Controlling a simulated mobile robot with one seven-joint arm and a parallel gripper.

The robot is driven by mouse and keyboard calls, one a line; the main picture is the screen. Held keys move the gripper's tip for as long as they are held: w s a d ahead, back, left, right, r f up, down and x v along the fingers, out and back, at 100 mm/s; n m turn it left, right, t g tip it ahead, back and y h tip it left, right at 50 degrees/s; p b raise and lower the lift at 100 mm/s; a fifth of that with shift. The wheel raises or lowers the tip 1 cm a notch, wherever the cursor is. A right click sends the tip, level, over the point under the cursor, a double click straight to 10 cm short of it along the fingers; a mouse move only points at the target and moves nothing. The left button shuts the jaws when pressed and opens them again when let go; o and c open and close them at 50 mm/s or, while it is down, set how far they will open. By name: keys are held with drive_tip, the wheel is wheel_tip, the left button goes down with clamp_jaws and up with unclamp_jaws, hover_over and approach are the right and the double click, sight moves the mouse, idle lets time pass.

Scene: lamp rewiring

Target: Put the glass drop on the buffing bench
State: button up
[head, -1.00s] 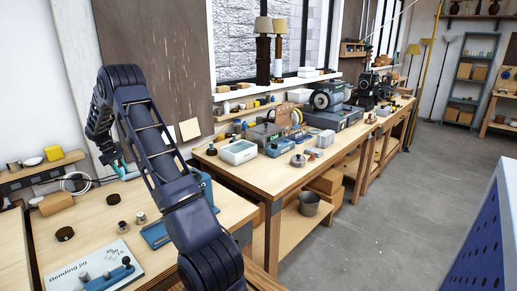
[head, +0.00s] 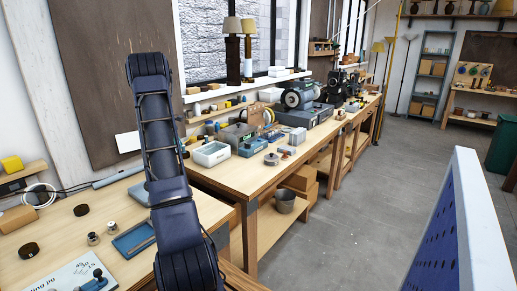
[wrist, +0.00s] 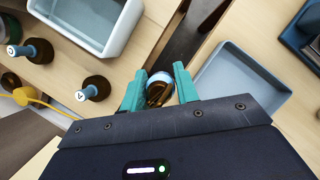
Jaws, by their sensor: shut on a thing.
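In the wrist view my gripper (wrist: 160,92) has its teal fingers closed around a small rounded amber-brown glass piece with a pale blue-white top, which looks like the glass drop (wrist: 158,94). Its lower part is partly hidden by the gripper body. It is held above a gap between two wooden tops. In the head view my arm hides the gripper and the drop. A long wooden bench (head: 245,178) with a wheel machine on it runs to the back right; it may be the buffing bench, but no label confirms this.
In the head view the wheel machine (head: 299,95) stands among several items. Grey floor (head: 365,200) is clear right of the benches.

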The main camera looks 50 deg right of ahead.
drive_tip(key=s+d+r+n+t, duration=0.15)
drive_tip(key=s+d+r, duration=0.25)
drive_tip(key=s+d, duration=0.95)
drive_tip(key=s+d+r+n+g, duration=0.15)
drive_tip(key=s+d+r, duration=0.25)
drive_tip(key=s+d, duration=0.9)
drive_tip(key=shift+t+h, duration=0.4)
drive_tip(key=shift+t, duration=0.1)
drive_tip(key=f, duration=0.6)
drive_tip(key=w+f, duration=0.1)
drive_tip(key=f, duration=0.6)
drive_tip(key=d+f, duration=0.1)
drive_tip(key=f, duration=0.5)
drive_tip(key=shift+w+f, duration=0.25)
drive_tip(key=shift+f, duration=0.05)
drive_tip(key=shift+f, duration=0.1)
drive_tip(key=o, duration=1)
drive_tip(key=v, duration=1.2)
drive_tip(key=shift+w, duration=0.1)
